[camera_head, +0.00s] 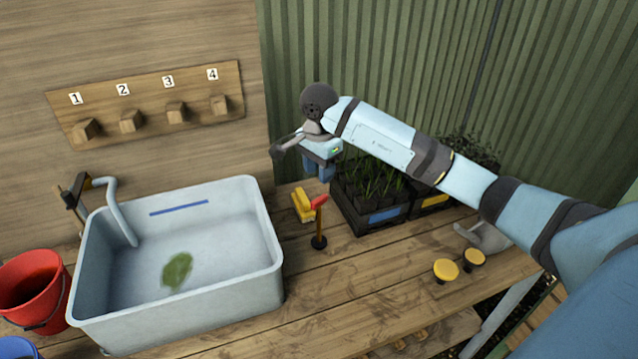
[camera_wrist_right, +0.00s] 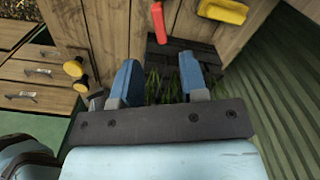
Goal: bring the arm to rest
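My right arm comes in from the right in the head view and reaches over the back of the bench. My right gripper (camera_head: 318,172) is up beside the seedling tray, above the bench. In the right wrist view its two blue fingers (camera_wrist_right: 160,82) stand apart with nothing held between them. Green seedlings show beyond the gap. My left gripper is not in view.
A dark seedling tray (camera_head: 385,217) with a blue label stands below my right forearm. A yellow item (camera_head: 303,204) and a red-topped tool (camera_head: 319,222) sit left of it. A sink (camera_head: 180,322), red bucket (camera_head: 30,285) and yellow knobs (camera_head: 446,270) also show.

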